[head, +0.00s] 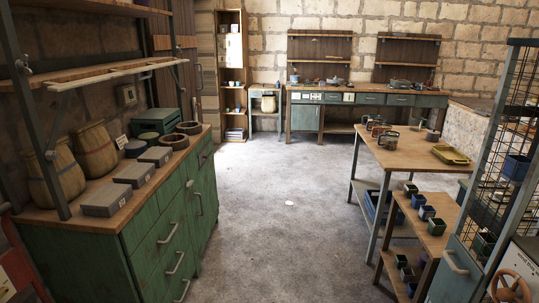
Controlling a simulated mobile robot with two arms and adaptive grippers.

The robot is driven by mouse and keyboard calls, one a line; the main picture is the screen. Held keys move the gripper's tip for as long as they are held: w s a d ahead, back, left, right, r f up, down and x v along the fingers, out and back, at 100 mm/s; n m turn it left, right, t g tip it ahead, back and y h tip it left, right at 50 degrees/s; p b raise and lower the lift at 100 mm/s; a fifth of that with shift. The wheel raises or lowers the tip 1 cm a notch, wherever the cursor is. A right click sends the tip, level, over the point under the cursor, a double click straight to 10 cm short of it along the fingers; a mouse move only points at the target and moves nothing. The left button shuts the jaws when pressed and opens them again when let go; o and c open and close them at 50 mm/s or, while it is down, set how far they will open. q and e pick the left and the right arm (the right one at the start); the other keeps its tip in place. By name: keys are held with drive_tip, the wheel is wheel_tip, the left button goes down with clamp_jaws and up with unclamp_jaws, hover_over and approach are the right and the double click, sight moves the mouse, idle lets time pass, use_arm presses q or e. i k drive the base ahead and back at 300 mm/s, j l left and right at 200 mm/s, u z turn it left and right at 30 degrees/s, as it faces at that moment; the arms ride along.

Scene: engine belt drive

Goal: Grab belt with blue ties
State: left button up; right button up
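I cannot make out a belt with blue ties in the head view. Several small dark items with reddish-brown parts (388,139) stand on the wooden worktable (415,152) at the right, too small to identify. Two dark round ring-like items (188,128) lie on the green cabinet (165,235) at the left; I see no blue ties on them. Neither of my grippers is in view.
The grey floor (275,215) is open in the middle. A yellow tray (450,155) lies on the worktable. A low stepped stand (428,238) with small pots and a wire-mesh rack (495,170) stand at the right. A long workbench (365,97) lines the back wall.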

sight(192, 128)
drive_tip(key=i, duration=1.1)
drive_tip(key=i+u, duration=0.15)
drive_tip(key=i, duration=0.95)
